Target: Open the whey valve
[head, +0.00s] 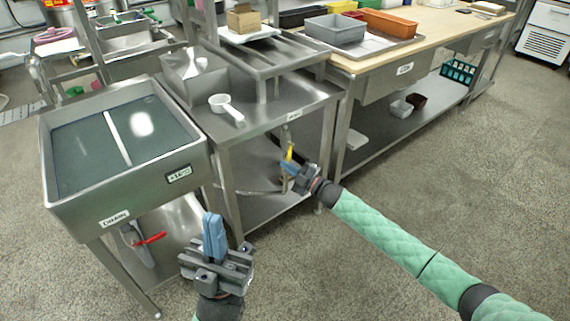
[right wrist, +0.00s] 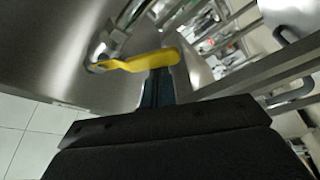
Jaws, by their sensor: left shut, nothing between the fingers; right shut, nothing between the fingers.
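A valve with a yellow lever handle (head: 289,153) hangs under the front edge of the steel table, below a small white label too small to read. My right gripper (head: 287,167) is shut, its blue fingertips at the lower end of the lever. In the right wrist view the yellow lever (right wrist: 138,63) runs sideways from its metal pivot, and the shut fingers (right wrist: 158,85) meet it near its free end. They look in contact, but I cannot be sure. My left gripper (head: 214,236) is shut and empty, pointing up in front of the steel basin.
The steel basin (head: 45,200) labelled DRAIN stands at left, with a red-handled valve (head: 150,239) beneath it. A white scoop (head: 226,106) lies on the steel table (head: 270,118). A long workbench (head: 445,45) stands at right. The floor in front is clear.

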